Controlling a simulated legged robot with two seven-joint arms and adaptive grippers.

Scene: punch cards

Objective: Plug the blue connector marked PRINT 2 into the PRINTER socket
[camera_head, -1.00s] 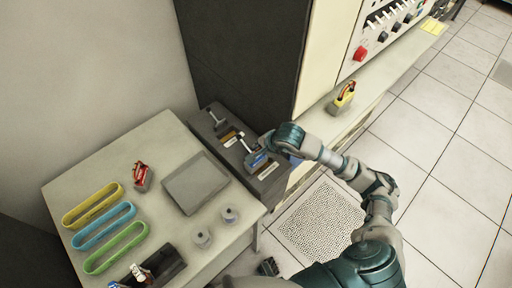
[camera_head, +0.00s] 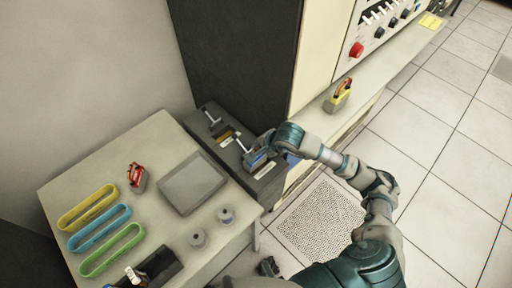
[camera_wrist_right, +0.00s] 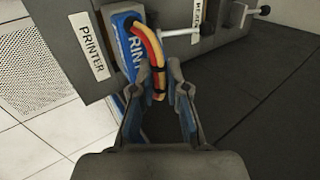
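The blue connector marked PRIN..., the rest of its mark hidden, shows in the right wrist view (camera_wrist_right: 122,28) against the grey panel, close beside the PRINTER label (camera_wrist_right: 91,46). Red and yellow wires loop out of it. It also shows in the head view (camera_head: 256,161) at the dark socket box. The socket opening is hidden, so I cannot tell how deep the connector sits. My right gripper (camera_wrist_right: 151,82) is at the connector, its fingers apart on either side of the wires, with a gap visible between them.
A lever with a white handle (camera_wrist_right: 182,33) stands beside the connector. The table at left holds yellow, blue and green loops (camera_head: 104,237), a grey slab (camera_head: 192,183), a red item (camera_head: 136,176) and two spools.

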